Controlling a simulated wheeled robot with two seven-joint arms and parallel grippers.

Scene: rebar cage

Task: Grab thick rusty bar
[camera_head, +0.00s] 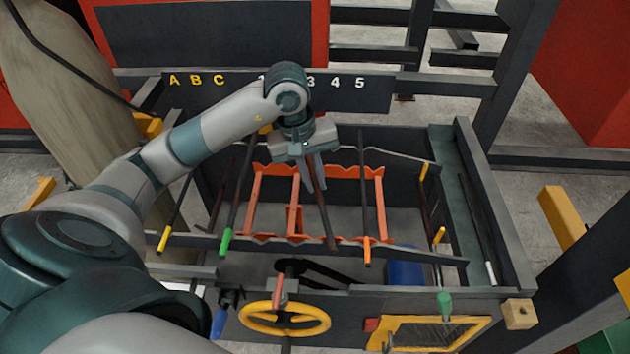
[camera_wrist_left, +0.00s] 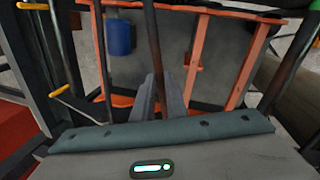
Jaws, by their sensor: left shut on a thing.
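The thick rusty bar (camera_head: 323,212) is a plain brown rod among the bars in the dark bin, slanting down to the front rail. My left gripper (camera_head: 314,168) reaches in from above and is shut on its upper part. In the left wrist view the same bar (camera_wrist_left: 152,40) runs up from between the two grey fingers (camera_wrist_left: 160,98). The fingers and gripper body hide the bar's gripped end. My right gripper does not show in either view.
A green-tipped bar (camera_head: 233,205) and a yellow-tipped bar (camera_head: 174,215) lie left of the rusty bar. An orange-tipped bar (camera_head: 364,205) lies right. The orange notched rack (camera_head: 259,203) stands inside the bin. A yellow handwheel (camera_head: 256,325) is in front.

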